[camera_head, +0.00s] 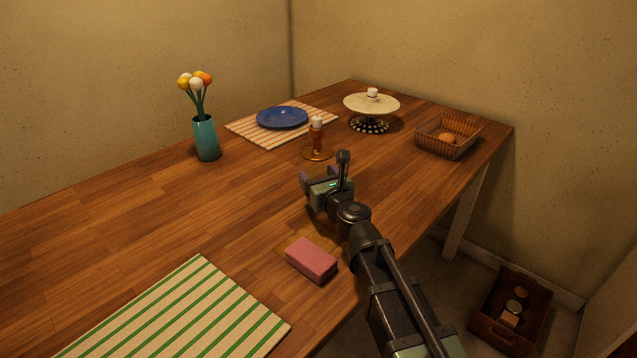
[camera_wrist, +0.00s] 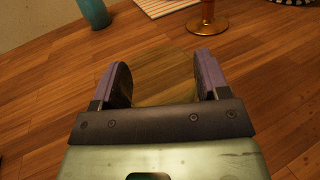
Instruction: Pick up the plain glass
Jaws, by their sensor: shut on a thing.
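My gripper (camera_head: 316,180) is over the middle of the wooden table, in front of the candle holder. In the wrist view its two purple-grey fingers (camera_wrist: 162,64) stand apart with a see-through, faintly yellowish glass (camera_wrist: 162,85) between them. The gripper is shut on this plain glass. Its outline is faint, and its lower part is hidden by the gripper body. In the head view the gripper hides most of the glass. I cannot tell whether its base touches the table.
An amber candle holder (camera_head: 317,153) stands just beyond the gripper. A teal vase (camera_head: 206,139) is at left, a pink sponge (camera_head: 311,260) near the front edge. Behind are a blue plate (camera_head: 282,118), a cake stand (camera_head: 371,106) and a wire basket (camera_head: 430,142). The table's left middle is clear.

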